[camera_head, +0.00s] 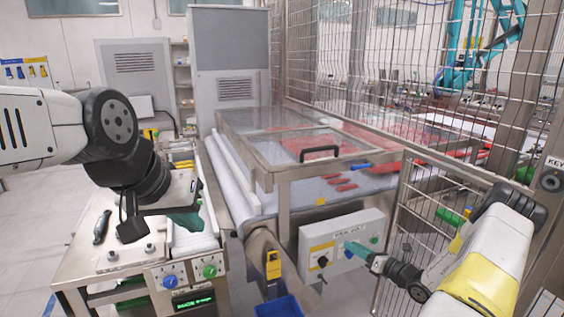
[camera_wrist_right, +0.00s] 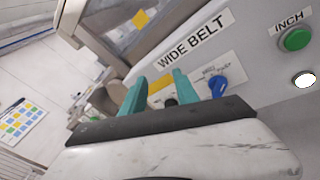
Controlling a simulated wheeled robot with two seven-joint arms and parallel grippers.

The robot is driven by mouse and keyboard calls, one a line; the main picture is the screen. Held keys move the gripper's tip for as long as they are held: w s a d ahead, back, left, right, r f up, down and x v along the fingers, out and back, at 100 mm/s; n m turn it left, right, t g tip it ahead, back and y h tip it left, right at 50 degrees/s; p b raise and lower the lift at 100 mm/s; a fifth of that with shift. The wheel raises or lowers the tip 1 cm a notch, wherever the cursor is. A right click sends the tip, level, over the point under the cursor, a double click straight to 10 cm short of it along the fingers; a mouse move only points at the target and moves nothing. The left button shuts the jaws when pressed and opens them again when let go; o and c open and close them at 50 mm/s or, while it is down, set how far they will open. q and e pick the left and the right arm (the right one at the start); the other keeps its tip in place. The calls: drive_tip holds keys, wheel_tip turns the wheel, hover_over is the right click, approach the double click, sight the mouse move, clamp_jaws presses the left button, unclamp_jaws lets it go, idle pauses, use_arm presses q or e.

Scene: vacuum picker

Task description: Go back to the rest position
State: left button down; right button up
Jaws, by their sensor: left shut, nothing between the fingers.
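My left gripper (camera_head: 187,222) has teal fingers that are shut and empty, above the white surface of the side table at the left. My right gripper (camera_head: 352,247) is in front of the grey control box (camera_head: 318,238) on the conveyor. In the right wrist view its teal fingers (camera_wrist_right: 158,85) stand apart with nothing held between them. Beyond them is the panel marked "WIDE BELT" (camera_wrist_right: 250,62), with a blue knob (camera_wrist_right: 217,86), a green button (camera_wrist_right: 296,39) and a black knob partly hidden by the gripper. I cannot tell whether the fingers touch the panel.
The conveyor carries red packs (camera_head: 342,188) under a clear lid with a black handle (camera_head: 320,152). A mesh fence (camera_head: 412,225) stands close to my right arm. A blue bin (camera_head: 279,307) is below.

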drive_tip(key=s+a+r+n+g, duration=0.6)
drive_tip(key=a+r+n, duration=0.2)
drive_tip(key=r+n, duration=0.25)
drive_tip(key=s+a+r+n+g, duration=0.65)
drive_tip(key=a+r+n, duration=0.2)
drive_tip(key=r, duration=0.25)
drive_tip(key=s+d+r+n+t+h, duration=0.1)
drive_tip(key=s+r+n+t+h, duration=0.1)
drive_tip(key=s+r+n+h, duration=0.2)
drive_tip(key=s+d+r+n+t+h, duration=0.2)
drive_tip(key=s+r+n+t+h, duration=0.1)
drive_tip(key=s+r+n, duration=0.5)
drive_tip(key=s+n+h, duration=0.1)
drive_tip(key=s+n, duration=0.2)
drive_tip(key=s, duration=0.4)
drive_tip(key=shift+r+n+h, duration=0.3)
drive_tip(key=shift+r+n, duration=0.1)
